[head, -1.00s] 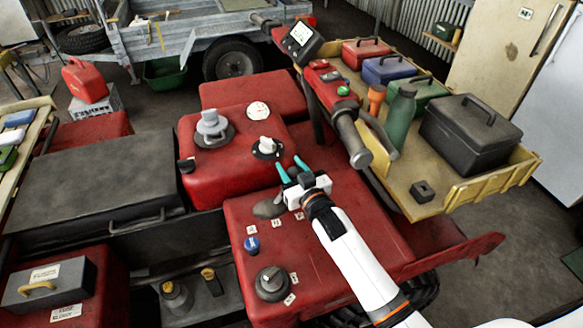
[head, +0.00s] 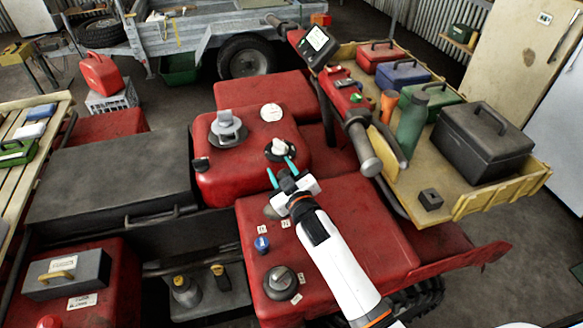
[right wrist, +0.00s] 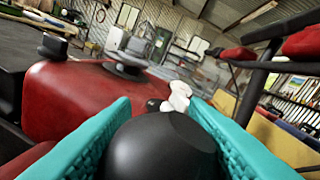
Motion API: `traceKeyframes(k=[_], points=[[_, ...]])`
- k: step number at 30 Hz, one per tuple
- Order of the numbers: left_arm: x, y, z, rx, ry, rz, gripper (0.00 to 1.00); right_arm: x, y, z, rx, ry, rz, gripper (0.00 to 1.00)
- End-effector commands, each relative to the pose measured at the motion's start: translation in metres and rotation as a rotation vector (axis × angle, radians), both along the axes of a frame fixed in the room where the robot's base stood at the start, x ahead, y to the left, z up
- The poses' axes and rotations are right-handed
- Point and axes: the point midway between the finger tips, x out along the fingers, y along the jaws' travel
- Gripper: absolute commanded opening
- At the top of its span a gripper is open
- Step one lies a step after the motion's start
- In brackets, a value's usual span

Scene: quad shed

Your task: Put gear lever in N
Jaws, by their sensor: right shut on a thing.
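My right gripper (head: 281,171) is over the front part of the red quad body (head: 340,225). In the right wrist view its two teal fingers (right wrist: 160,125) are on either side of a round black knob (right wrist: 165,148), shut on it; it looks like the gear lever's knob. In the head view my gripper covers most of the lever, and a grey base (head: 270,212) shows in part beside it. Small white letter labels (head: 285,224) lie on the red surface near it; their letters are too small to read surely. My left gripper is out of view.
A blue knob (head: 262,244) and a dark grey dial (head: 281,281) stand nearer me. A white key switch (head: 279,148) and a grey cap (head: 228,130) are beyond the gripper. The handlebar grip (head: 364,152) is to the right, before a yellow tray (head: 470,205) with boxes.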

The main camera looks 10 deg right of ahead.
Motion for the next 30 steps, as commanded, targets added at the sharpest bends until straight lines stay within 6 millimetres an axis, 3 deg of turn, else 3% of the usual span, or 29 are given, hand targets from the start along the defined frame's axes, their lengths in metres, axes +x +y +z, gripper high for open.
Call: traceKeyframes(k=[9,22,23,27,30], points=[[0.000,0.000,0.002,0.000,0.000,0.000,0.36,0.000,0.015,0.000,-0.102,-0.002,0.000,0.00],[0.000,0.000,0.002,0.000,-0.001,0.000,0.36,-0.001,0.016,0.000,-0.114,-0.003,0.000,0.00],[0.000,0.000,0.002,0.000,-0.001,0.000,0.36,-0.001,0.016,0.000,-0.114,-0.003,0.000,0.42],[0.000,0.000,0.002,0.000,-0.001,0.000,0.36,-0.001,0.016,0.000,-0.114,-0.003,0.000,0.62],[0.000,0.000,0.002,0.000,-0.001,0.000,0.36,-0.001,0.016,0.000,-0.114,-0.003,0.000,0.62]])
